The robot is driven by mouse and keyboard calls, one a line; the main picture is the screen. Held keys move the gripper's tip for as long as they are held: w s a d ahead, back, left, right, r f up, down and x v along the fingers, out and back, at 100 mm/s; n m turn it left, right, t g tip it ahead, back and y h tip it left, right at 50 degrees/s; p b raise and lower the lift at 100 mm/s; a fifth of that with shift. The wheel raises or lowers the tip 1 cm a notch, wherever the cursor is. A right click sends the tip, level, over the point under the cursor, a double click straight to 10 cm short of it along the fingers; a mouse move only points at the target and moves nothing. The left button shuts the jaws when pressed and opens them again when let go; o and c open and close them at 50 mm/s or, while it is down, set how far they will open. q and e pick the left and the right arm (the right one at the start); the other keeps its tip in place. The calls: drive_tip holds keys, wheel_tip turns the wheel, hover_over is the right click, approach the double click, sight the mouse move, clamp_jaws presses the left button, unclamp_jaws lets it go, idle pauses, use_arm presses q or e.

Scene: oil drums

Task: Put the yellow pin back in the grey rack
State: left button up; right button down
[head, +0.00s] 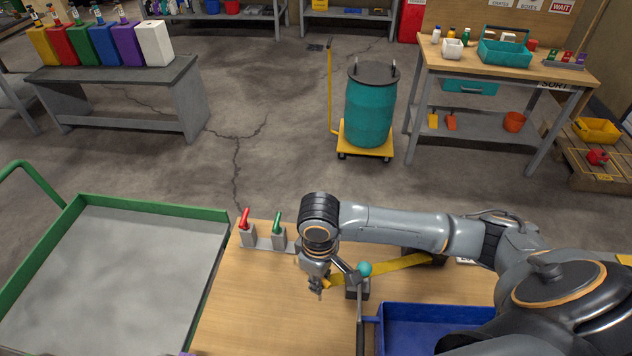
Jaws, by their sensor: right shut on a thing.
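The grey rack (263,244) lies on the wooden table in front of me and holds a red pin (245,219) and a green pin (277,223) upright. Its right end is partly hidden behind my right arm. My right gripper (316,290) points down, to the right of and nearer than the rack, above the tabletop. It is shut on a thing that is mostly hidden. A bit of yellow (327,282) shows at its fingers, likely the yellow pin, but it is hard to tell from the yellow strip behind. My left gripper is not in view.
A yellow strip (400,267) and a lever with a teal knob (365,269) are close right of my gripper. A blue tray (430,312) is at the lower right. A green-rimmed grey tray (125,203) is left. Bare tabletop (255,310) lies in front of the rack.

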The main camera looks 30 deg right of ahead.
drive_tip(key=w+d+r+n+p, duration=0.3)
drive_tip(key=w+r+n, duration=0.1)
drive_tip(key=w+n, duration=0.4)
drive_tip(key=w+d+r+n+p, duration=0.3)
drive_tip(key=w+n, duration=0.5)
drive_tip(key=n, duration=0.4)
drive_tip(key=shift+d+r+p, duration=0.3)
drive_tip(key=shift+r+p, duration=0.05)
drive_tip(key=shift+r, duration=0.35)
wheel_tip(320, 180, down, 5)
drive_tip(key=b, duration=0.4)
drive_tip(key=shift+w+r+b, duration=0.1)
drive_tip(key=shift+r+b, duration=0.1)
drive_tip(key=shift+b, duration=0.15)
drive_tip(key=shift+f, duration=0.2)
drive_tip(key=shift+f, duration=0.5)
drive_tip(key=shift+f, duration=0.8)
drive_tip(key=shift+f+b, duration=0.3)
drive_tip(key=shift+f+b, duration=0.5)
drive_tip(key=shift+f, duration=0.35)
